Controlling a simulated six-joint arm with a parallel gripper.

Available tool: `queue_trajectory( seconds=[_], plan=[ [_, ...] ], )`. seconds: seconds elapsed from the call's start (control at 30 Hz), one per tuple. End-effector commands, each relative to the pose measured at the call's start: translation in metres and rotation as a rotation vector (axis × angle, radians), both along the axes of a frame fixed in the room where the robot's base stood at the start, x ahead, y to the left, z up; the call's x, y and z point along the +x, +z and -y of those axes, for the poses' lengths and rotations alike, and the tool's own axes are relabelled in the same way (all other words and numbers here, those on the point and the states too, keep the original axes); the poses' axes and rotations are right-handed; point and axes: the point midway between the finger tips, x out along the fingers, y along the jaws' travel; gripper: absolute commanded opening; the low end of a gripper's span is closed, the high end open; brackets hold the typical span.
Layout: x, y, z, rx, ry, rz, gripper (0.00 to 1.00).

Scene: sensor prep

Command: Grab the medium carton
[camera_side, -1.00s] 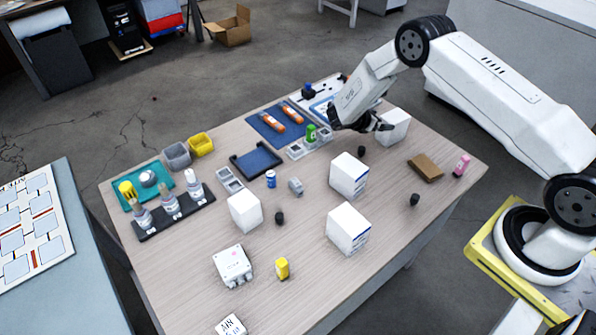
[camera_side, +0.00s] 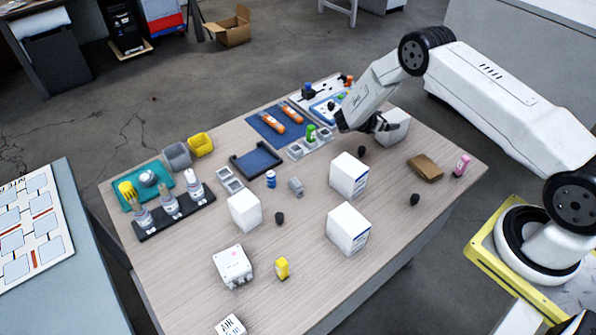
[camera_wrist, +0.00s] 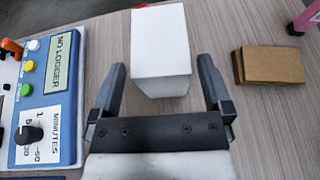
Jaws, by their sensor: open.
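Several white cartons stand on the table. One carton (camera_wrist: 160,45) is straight ahead of my gripper (camera_wrist: 160,85) in the wrist view, between the lines of the two spread fingers. In the side view this carton (camera_side: 396,127) is at the far right, partly behind my gripper (camera_side: 378,126). My gripper is open and holds nothing. I cannot tell if a finger touches the carton. Other white cartons are a printed one (camera_side: 349,175) near the middle, another printed one (camera_side: 347,229) nearer the front edge, and a plain one (camera_side: 245,211) to the left. Which is the medium one is not marked.
A brown box (camera_wrist: 268,65) lies right of the carton, with a pink bottle (camera_side: 461,165) beyond it. A blue logger device (camera_wrist: 50,95) is left of my gripper. Small dark lumps (camera_side: 415,199) and a yellow bottle (camera_side: 282,268) stand on the open tabletop.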

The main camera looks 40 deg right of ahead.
Motion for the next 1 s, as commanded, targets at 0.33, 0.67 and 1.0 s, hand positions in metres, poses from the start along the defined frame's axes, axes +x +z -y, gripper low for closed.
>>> queue_trajectory(
  seconds=[0.33, 0.67, 1.0],
  plan=[
    [-0.003, -0.015, 0.033, 0.0, -0.003, -0.001, 1.0],
    [-0.004, -0.02, 0.045, 0.0, 0.0, 0.0, 1.0],
    [-0.004, -0.02, 0.044, 0.0, 0.0, 0.0, 1.0]
  ],
)
